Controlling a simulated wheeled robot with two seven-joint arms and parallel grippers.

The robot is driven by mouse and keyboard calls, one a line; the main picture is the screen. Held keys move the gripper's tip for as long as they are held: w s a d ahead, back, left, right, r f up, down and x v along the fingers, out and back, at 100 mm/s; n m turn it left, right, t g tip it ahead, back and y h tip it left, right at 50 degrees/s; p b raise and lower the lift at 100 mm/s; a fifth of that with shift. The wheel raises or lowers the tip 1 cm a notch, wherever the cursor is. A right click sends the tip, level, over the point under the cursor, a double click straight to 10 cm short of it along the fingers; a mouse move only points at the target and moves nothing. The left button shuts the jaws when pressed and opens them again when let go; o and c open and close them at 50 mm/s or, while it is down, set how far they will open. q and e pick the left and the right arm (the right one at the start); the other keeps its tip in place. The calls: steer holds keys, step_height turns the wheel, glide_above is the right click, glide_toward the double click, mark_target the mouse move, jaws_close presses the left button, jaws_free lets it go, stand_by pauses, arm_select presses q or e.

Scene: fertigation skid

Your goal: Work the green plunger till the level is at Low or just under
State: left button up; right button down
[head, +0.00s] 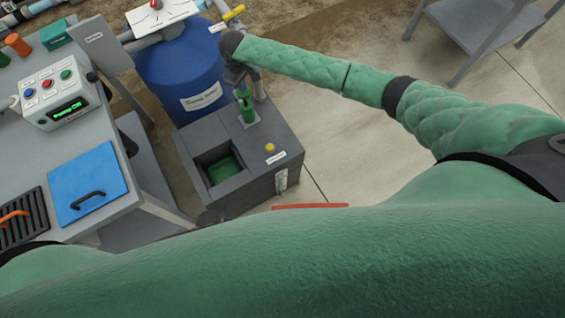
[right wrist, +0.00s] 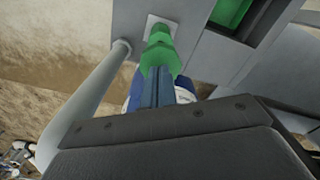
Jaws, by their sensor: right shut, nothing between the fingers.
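The green plunger (head: 246,108) stands upright on top of the dark grey tank (head: 278,135). Green liquid (head: 224,169) shows in the tank's square opening. A pale gauge strip (head: 281,181) is on the tank's side; its marks are too small to read. My right gripper (head: 241,84) is right at the plunger's top, pointing down. In the right wrist view its blue fingers (right wrist: 157,88) are shut with nothing between them, in line with the green plunger (right wrist: 160,52). I cannot tell whether they touch it. My left gripper is out of view.
A blue drum (head: 180,72) stands behind the tank. A yellow knob (head: 270,147) is on the tank top. A grey bench at left carries a control box (head: 58,92) and a blue lid (head: 88,183). A grey pipe (right wrist: 85,105) runs beside the plunger. Open floor lies right.

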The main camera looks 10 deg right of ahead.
steer(key=shift+f+b, duration=0.95)
steer(key=shift+f, duration=2.4)
steer(key=shift+r, duration=0.1)
